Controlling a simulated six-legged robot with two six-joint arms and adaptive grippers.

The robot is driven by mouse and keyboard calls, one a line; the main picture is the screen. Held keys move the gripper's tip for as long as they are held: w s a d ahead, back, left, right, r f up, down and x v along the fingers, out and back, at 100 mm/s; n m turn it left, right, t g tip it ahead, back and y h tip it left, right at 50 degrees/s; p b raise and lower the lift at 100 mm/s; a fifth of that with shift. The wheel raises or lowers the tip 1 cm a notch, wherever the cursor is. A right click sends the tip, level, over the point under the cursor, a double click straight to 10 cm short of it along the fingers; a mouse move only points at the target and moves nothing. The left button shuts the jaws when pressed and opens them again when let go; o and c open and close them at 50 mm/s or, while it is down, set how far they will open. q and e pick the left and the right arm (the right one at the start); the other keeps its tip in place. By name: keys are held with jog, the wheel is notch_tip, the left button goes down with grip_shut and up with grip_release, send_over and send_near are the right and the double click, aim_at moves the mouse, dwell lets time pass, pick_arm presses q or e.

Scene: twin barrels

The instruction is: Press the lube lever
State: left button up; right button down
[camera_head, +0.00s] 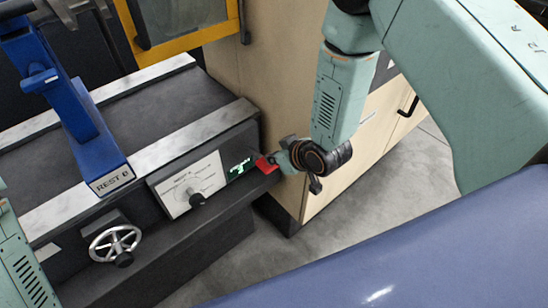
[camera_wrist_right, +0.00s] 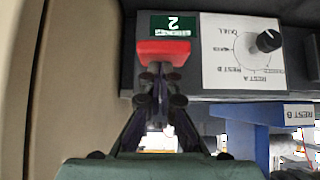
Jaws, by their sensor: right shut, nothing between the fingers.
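A red lever (camera_head: 265,164) sticks out from the front of the dark machine bed, beside a small green display (camera_head: 241,169). In the right wrist view the red lever (camera_wrist_right: 163,51) is centred below the green plate (camera_wrist_right: 172,26). My right gripper (camera_head: 274,160) is shut and empty, with its tips right at the lever. In the right wrist view the closed fingertips (camera_wrist_right: 160,68) meet the lever's lower edge; I cannot tell whether they touch. My left gripper is not in view.
A white dial plate (camera_head: 190,185) with a black knob sits left of the display. A handwheel (camera_head: 115,243) and a blue rest (camera_head: 98,160) stand farther left. A beige cabinet (camera_head: 285,95) stands close behind my right gripper. Grey floor (camera_head: 300,240) is open in front.

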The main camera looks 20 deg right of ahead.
jog(key=shift+s, duration=0.1)
jog(key=f+b, duration=0.1)
jog(key=f, duration=0.1)
jog(key=s+f+t+b, duration=0.1)
jog(key=f+b, duration=0.1)
jog(key=f+t+b, duration=0.1)
jog(key=b, duration=0.1)
jog(key=shift+s+d+f+y, duration=0.15)
jog(key=shift+f+y, duration=0.25)
jog(key=shift+f, duration=0.1)
